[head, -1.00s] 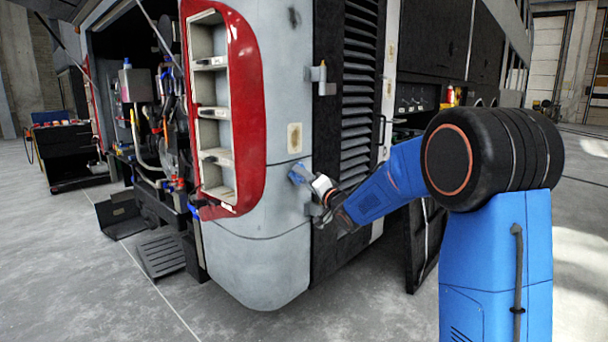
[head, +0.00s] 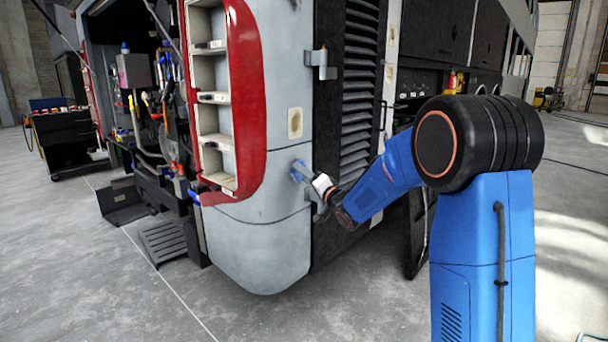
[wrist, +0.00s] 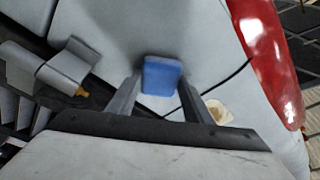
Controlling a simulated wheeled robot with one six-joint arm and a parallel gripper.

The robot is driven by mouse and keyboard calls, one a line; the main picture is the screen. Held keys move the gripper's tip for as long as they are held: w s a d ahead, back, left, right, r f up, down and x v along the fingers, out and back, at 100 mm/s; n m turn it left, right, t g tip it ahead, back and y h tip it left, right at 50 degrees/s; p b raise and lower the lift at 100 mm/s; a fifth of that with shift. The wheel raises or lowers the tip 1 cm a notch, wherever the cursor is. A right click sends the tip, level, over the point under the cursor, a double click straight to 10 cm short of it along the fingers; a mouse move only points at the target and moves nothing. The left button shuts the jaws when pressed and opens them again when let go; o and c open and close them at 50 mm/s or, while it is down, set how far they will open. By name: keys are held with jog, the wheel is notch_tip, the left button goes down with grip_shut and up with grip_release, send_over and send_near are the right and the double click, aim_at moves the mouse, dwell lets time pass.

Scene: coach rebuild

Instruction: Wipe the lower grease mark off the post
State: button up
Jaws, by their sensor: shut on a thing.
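My gripper (head: 309,175) is shut on a small blue pad (head: 298,169). The pad is at the grey corner post (head: 262,250) of the coach, below a beige patch (head: 295,123). The wrist view shows the blue pad (wrist: 161,76) between my two fingers, in front of the pale post. I cannot tell whether it touches the surface. A small dark spot (head: 294,4) shows on the post at the top edge of the head view. No lower grease mark can be made out; the pad and gripper cover part of the post.
A hinge bracket (head: 321,63) juts out right of the post, beside a black louvred panel (head: 358,90). A red-framed recess (head: 247,100) lies to the left. An open bay with tools and hoses is farther left. The floor in front is clear.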

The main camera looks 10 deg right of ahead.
jog(key=shift+s+d, duration=0.1)
jog(key=shift+s+d, duration=0.85)
jog(key=shift+s, duration=0.35)
jog(key=shift+s+d, duration=0.85)
jog(key=shift+s, duration=0.3)
jog(key=shift+s+d, duration=0.1)
jog(key=shift+s+d, duration=0.8)
jog(key=shift+s, duration=0.3)
jog(key=w+a, duration=0.4)
jog(key=w, duration=0.1)
jog(key=shift+w+a, duration=0.15)
jog(key=shift+w, duration=0.1)
jog(key=shift+w+a, duration=0.6)
jog(key=shift+w, duration=0.25)
